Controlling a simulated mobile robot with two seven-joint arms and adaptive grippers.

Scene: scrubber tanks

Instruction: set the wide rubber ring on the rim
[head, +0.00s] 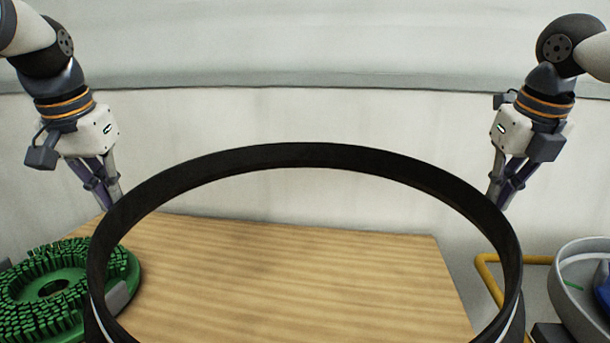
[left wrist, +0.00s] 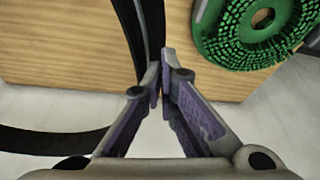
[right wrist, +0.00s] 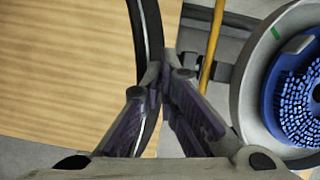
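The wide rubber ring (head: 320,154) is a large black band that fills the middle of the head view, with its near part cut off by the bottom edge. It appears held up above a wooden board. My left gripper (head: 113,205) is at the ring's left side; in the left wrist view its fingers (left wrist: 161,88) close on the black band (left wrist: 151,35). My right gripper (head: 496,203) is at the right side; in the right wrist view its fingers (right wrist: 161,82) close on the band (right wrist: 150,30). The ring partly hides the fingertips in the head view. I cannot identify the rim.
The wooden board (head: 300,270) lies below the ring and is bare inside its outline. A green round brush (head: 45,285) is at the left. At the right are a yellow bar (head: 490,275) and a grey round housing (head: 568,305) with a blue brush (right wrist: 305,105). A pale wall stands behind.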

